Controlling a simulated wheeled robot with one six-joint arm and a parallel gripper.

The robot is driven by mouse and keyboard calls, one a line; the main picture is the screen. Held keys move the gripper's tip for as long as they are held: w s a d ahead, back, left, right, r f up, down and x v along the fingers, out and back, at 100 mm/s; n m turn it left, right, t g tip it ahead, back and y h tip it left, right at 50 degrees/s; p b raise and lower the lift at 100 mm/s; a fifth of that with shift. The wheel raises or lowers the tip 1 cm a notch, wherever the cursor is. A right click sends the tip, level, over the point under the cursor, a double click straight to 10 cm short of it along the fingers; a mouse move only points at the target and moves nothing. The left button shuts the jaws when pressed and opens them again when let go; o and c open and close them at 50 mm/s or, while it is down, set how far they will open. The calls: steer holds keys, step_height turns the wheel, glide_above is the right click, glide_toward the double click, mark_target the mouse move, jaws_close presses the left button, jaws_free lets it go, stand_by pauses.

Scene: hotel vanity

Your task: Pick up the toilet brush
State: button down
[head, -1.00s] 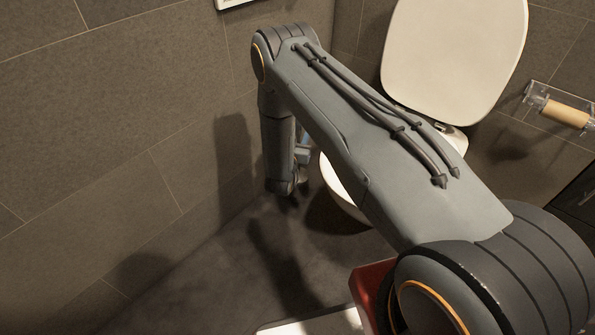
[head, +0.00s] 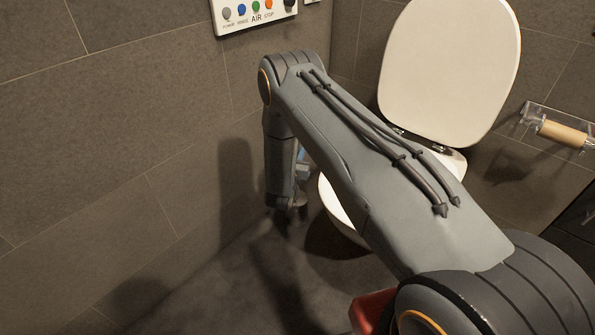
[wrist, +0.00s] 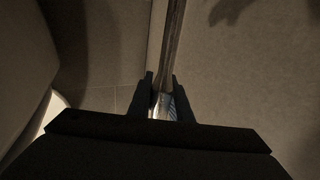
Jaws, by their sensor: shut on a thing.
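In the wrist view a thin, shiny, metallic handle (wrist: 173,45), apparently the toilet brush's, runs from the top edge down between the dark fingers of my gripper (wrist: 164,88). The fingers are shut on it. The brush head and any holder cannot be made out. In the head view my gripper (head: 289,213) is low at the end of the hanging forearm, between the left wall and the toilet. The brush cannot be told apart there.
The white toilet (head: 338,212) stands close to the right of my forearm, its lid (head: 448,70) raised. The tiled wall (head: 110,150) is close on the left. A button panel (head: 255,14) and a paper roll (head: 562,132) are on the walls. Dark floor (head: 225,285) is clear in front.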

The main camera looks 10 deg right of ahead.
step_height(320, 180, up, 18)
steer(key=p, duration=0.4)
steer(key=shift+p, duration=0.35)
steer(key=c, duration=2.2)
jaws_free()
jaws_close()
